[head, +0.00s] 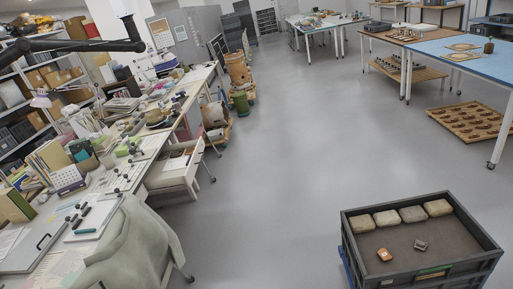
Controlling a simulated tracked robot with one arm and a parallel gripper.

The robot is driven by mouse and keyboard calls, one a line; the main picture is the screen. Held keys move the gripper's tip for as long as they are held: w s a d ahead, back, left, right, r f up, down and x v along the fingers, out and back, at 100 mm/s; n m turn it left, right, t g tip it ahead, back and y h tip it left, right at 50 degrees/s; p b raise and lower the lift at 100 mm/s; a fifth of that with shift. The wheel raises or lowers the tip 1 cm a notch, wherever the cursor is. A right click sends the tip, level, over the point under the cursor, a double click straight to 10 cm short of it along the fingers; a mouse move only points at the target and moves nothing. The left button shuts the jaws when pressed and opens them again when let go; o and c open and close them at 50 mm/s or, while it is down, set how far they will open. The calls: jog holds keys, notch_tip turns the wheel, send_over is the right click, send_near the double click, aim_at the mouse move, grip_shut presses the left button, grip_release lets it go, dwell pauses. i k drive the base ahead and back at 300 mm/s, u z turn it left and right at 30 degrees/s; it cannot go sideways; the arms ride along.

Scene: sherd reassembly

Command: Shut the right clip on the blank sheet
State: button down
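My gripper is not in view. No blank sheet with clips can be made out for certain. On the long desk at the left, a pale sheet or board (98,213) lies with small dark items and a teal item on or beside it. A larger pale board (28,252) with a black handle-like part lies closer, at the lower left. Small dark pieces (117,191) lie further along the desk. At this size I cannot tell whether any of these are clips, or whether they are open or shut.
A grey cloth or garment (135,245) hangs at the desk's near end. A dark crate (440,268) with pale blocks and two small items stands at the lower right. A blue-topped table (470,60) and a wooden tray (470,122) are at the right. The middle floor is clear.

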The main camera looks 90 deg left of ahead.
aim_at(82, 207)
jog(key=u, duration=2.75)
jog(key=i, duration=2.7)
jog(key=u, duration=1.4)
